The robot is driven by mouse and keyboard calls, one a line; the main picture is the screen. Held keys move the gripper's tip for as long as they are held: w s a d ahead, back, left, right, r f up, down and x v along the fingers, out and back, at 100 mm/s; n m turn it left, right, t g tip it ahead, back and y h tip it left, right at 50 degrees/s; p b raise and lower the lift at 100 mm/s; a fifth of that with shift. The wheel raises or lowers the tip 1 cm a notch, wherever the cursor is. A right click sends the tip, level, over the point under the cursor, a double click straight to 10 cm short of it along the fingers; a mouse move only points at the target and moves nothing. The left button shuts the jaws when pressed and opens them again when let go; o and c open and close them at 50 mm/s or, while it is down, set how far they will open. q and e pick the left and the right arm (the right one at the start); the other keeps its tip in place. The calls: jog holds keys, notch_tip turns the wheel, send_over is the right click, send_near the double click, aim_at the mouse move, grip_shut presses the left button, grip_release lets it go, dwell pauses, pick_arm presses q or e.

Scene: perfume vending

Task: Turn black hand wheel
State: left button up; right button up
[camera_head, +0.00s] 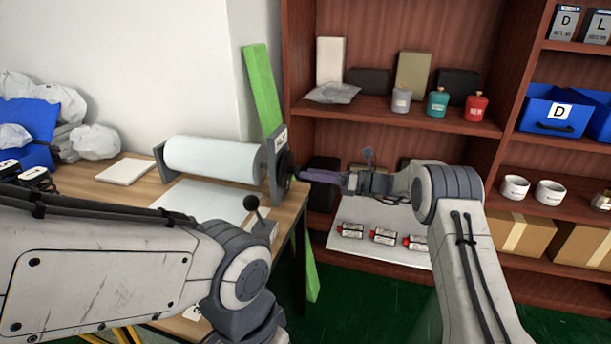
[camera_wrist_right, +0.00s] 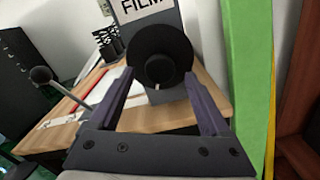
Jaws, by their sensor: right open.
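The black hand wheel (camera_wrist_right: 158,56) is on the end plate of the film roll stand, below a label reading "FILM". In the head view the wheel (camera_head: 286,170) shows edge-on at the right end of the white film roll (camera_head: 212,158). My right gripper (camera_wrist_right: 160,80) is open, with its two purple-grey fingers on either side of the wheel's lower part in the wrist view. In the head view my right gripper (camera_head: 303,175) points left at the wheel. Whether the fingers touch the wheel cannot be told. My left arm comes in from the left, and its gripper is out of the picture.
A lever with a black ball knob (camera_head: 251,203) stands on the table (camera_head: 140,182) in front of the roll. A green board (camera_head: 262,88) leans behind the stand. Shelves (camera_head: 400,112) with bottles, cups and boxes stand to the right.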

aim_at(293, 171)
jog(key=shift+x, duration=1.35)
grip_shut()
